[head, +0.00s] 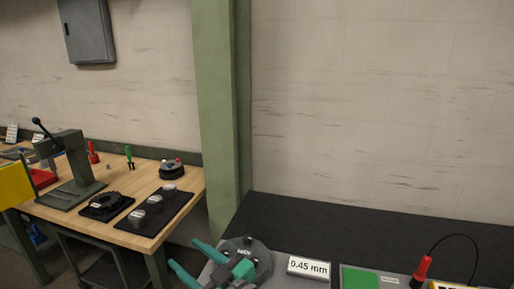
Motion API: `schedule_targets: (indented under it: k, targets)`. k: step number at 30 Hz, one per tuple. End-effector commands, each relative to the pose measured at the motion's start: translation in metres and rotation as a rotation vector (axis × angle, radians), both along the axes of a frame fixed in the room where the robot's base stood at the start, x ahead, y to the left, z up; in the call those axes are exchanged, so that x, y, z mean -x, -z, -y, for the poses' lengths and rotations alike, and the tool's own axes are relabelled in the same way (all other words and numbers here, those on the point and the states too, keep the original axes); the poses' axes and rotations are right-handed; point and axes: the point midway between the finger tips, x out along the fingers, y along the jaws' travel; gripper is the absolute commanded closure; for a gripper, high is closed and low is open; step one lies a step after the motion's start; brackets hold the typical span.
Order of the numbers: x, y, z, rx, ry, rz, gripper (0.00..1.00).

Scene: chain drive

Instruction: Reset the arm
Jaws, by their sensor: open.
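Two teal finger-like bars show at the bottom edge, left of centre. I take them as the open fingers of my gripper (197,264). They lie roughly parallel, apart, pointing up and left, with nothing seen between them. The rest of my arm is mostly below the picture edge.

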Motion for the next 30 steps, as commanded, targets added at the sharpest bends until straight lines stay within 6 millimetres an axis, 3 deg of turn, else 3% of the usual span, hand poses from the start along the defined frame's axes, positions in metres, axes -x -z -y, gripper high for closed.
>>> schedule_targets:
  k: [8,14,23,30]
  targets:
    - [-0.007,0.011,0.008,-0.303,0.164,-0.032,0.54]
    - [-0.002,0.041,0.023,-0.462,0.304,-0.077,0.54]
    - [0.028,0.114,0.050,-0.600,0.529,-0.164,0.54]
    - [0.077,0.180,0.070,-0.615,0.700,-0.227,0.54]
